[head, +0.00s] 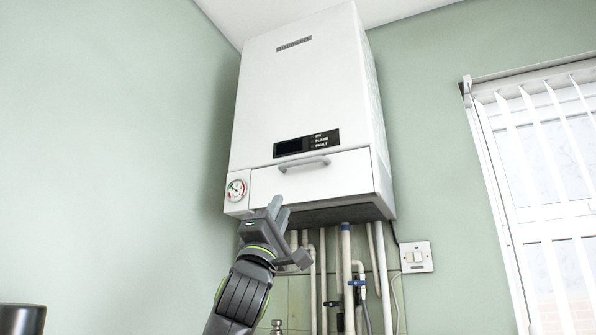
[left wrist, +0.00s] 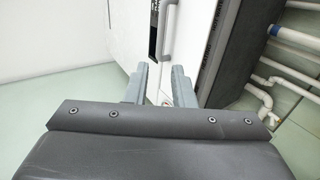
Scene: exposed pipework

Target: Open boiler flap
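The white boiler (head: 300,85) hangs high on the wall. Its flap (head: 335,175) is a white panel at the bottom front and looks closed. A grey bar handle (head: 304,164) runs along the flap's upper part; it also shows in the left wrist view (left wrist: 168,34), beyond the fingers. My left gripper (head: 279,212) is below and slightly left of the handle, near the flap's lower edge, apart from the handle. In the left wrist view its fingers (left wrist: 160,82) are spread with nothing between them. My right gripper is not in view.
A round gauge (head: 236,190) sits left of the flap, with a dark display (head: 290,146) above it. Several pipes (head: 347,270) come down from the boiler, right of my left arm.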

